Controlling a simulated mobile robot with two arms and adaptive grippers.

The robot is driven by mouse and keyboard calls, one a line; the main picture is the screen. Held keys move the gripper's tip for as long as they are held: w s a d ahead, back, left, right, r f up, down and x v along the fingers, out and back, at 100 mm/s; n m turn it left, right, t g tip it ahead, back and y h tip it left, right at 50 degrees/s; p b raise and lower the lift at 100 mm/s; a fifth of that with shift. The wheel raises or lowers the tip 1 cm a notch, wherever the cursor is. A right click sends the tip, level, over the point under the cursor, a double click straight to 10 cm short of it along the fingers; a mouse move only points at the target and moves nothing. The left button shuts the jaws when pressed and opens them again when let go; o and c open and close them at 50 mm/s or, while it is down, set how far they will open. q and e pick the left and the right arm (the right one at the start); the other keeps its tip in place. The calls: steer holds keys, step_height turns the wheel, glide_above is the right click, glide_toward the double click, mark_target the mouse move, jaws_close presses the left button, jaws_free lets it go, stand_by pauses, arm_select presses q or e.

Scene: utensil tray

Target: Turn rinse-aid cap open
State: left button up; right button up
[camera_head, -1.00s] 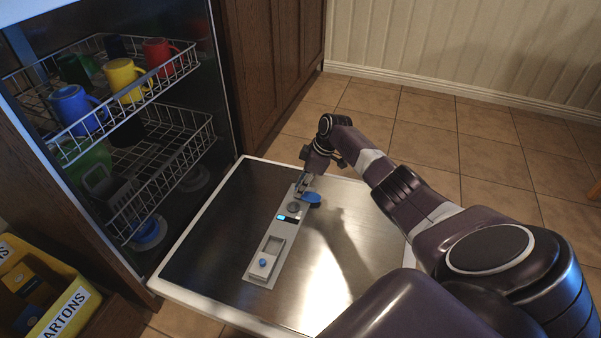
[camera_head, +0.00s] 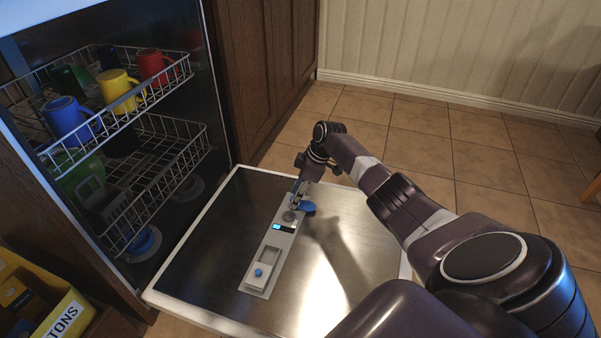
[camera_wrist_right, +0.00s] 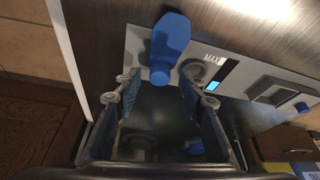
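The rinse-aid cap is a blue paddle-shaped piece (camera_head: 308,208) at the far end of the grey dispenser panel (camera_head: 264,257), on the lowered dishwasher door. In the right wrist view the blue cap (camera_wrist_right: 170,45) lies beside a grey round fitting (camera_wrist_right: 195,70) near the word MAX. My right gripper (camera_head: 298,197) is low over that end of the panel. In the wrist view its fingers (camera_wrist_right: 157,86) stand apart, with the cap's narrow end in line with the gap. I cannot tell if they touch it. My left gripper is out of view.
The steel door (camera_head: 205,235) is mostly bare, with a pale rim. A small display and a tray with a blue knob (camera_head: 259,272) are on the panel. Racks with mugs (camera_head: 118,90) stand left. A yellow carton box (camera_head: 68,315) sits lower left. Brown cabinets stand behind.

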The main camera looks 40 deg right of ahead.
mark_target(308, 203)
steer(key=v, duration=1.1)
steer(key=shift+r, duration=0.25)
